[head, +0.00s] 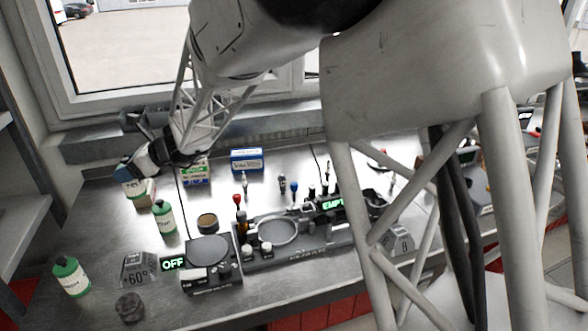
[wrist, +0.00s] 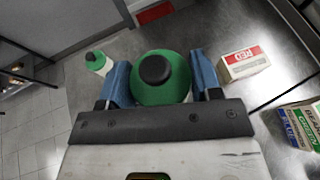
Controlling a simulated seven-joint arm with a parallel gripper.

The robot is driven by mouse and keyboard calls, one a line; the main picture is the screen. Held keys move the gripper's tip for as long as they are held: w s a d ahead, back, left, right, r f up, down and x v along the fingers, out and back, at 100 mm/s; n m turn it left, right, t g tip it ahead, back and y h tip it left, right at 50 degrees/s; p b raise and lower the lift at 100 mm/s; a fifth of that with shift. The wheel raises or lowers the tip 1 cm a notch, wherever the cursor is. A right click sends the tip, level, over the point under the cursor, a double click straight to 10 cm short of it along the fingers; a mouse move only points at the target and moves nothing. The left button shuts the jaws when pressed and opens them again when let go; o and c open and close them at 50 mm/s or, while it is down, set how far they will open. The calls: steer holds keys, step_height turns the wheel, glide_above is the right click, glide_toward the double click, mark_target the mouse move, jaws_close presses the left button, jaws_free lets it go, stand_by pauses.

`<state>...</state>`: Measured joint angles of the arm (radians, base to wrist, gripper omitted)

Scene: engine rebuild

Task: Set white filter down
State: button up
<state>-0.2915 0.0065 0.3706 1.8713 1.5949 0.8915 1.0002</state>
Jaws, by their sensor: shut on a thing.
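My gripper (wrist: 163,85) has its two blue fingers closed on the sides of a round green-topped bottle with a black cap (wrist: 158,88). In the head view my gripper (head: 140,168) is at the left rear of the metal bench, and a green and white part of the bottle (head: 133,189) shows below it. Whether the bottle's base touches the bench cannot be told. I see no thing that is clearly a white filter; the held bottle is the only thing in the fingers.
Green and white bottles stand on the bench (head: 163,218) and at its front left (head: 70,277). A red-labelled box (wrist: 244,63) is right of the gripper. A blue box (head: 246,160) stands at the back.

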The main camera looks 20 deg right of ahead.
steer(key=w+d+m+t+h, duration=0.1)
steer(key=w+d, duration=0.4)
steer(key=d, duration=0.6)
steer(key=w+d+m+t, duration=0.2)
steer(key=w+d, duration=0.3)
steer(key=d, duration=0.6)
steer(key=w+d+m+t+h, duration=0.1)
steer(key=w+d, duration=0.4)
steer(key=d, duration=0.7)
steer(key=s+d+m+t+h, duration=0.1)
steer(key=d+m+t+h, duration=0.25)
steer(key=d, duration=3.35)
steer(key=shift+y, duration=0.25)
steer(key=shift+s+f, duration=0.15)
steer(key=shift+f, duration=2.45)
steer(key=shift+f+g, duration=0.15)
steer(key=shift+g, duration=0.1)
steer(key=shift+f, duration=3)
